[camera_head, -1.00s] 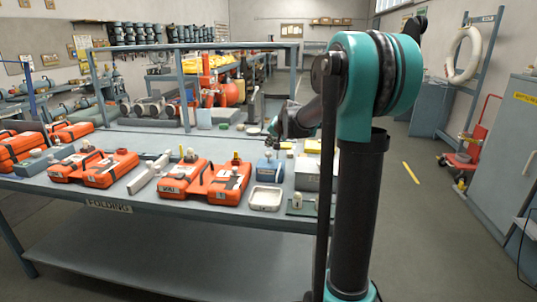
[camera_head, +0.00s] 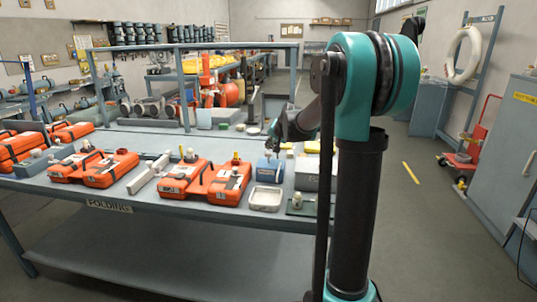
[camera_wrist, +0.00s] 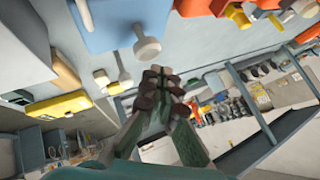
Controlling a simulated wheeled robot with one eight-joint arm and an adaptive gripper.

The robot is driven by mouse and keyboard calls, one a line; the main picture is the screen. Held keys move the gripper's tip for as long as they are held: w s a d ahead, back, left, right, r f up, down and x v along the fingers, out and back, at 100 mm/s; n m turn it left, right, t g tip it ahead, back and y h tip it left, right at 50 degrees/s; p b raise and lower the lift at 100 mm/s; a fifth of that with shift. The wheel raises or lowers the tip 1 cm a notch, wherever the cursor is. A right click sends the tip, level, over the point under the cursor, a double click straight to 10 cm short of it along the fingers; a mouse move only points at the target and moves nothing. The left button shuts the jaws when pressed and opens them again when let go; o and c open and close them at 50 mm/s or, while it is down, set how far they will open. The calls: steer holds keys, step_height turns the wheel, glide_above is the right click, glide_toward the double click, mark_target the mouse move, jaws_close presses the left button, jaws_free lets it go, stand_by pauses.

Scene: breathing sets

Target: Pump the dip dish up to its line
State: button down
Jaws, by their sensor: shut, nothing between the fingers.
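The dip dish is a shallow pale tray (camera_head: 266,198) near the bench's front edge; its line and any liquid level are too small to make out. Just behind it stands a blue box with a white front label (camera_head: 268,170), with a small pale knob on top. In the wrist view the blue box (camera_wrist: 112,22) is at the top, with a white round-headed plunger (camera_wrist: 147,50) beside it. My gripper (camera_head: 271,143) is just above the blue box in the head view. In the wrist view my gripper (camera_wrist: 160,76) is shut and empty, its tips close to the plunger head.
Orange cases (camera_head: 228,184) lie left of the dish. A grey box (camera_head: 307,174) and a small green-based item (camera_head: 300,206) are at its right. A yellow case (camera_wrist: 60,104) shows in the wrist view. A grey rail frame (camera_head: 180,85) stands behind.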

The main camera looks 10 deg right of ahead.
mark_target(269, 153)
steer(key=shift+f, duration=0.1)
stand_by(0.6)
steer(key=shift+f, duration=0.3)
steer(key=shift+f, duration=1.05)
stand_by(1.1)
steer(key=shift+r, duration=1.55)
steer(key=shift+r, duration=2.4)
steer(key=s+d+f+n+g+h, duration=0.1)
steer(key=s+f, duration=0.7)
steer(key=s, duration=0.5)
steer(key=s+d+f+n+g+h, duration=0.1)
steer(key=s+f, duration=0.6)
steer(key=s, duration=0.7)
steer(key=s+d+f+n+g, duration=0.1)
steer(key=s+f+n+g, duration=0.1)
steer(key=s+f, duration=0.6)
steer(key=s+n, duration=0.1)
steer(key=s, duration=0.5)
steer(key=shift+d+f+g+h, duration=0.3)
steer(key=shift+d+h, duration=0.1)
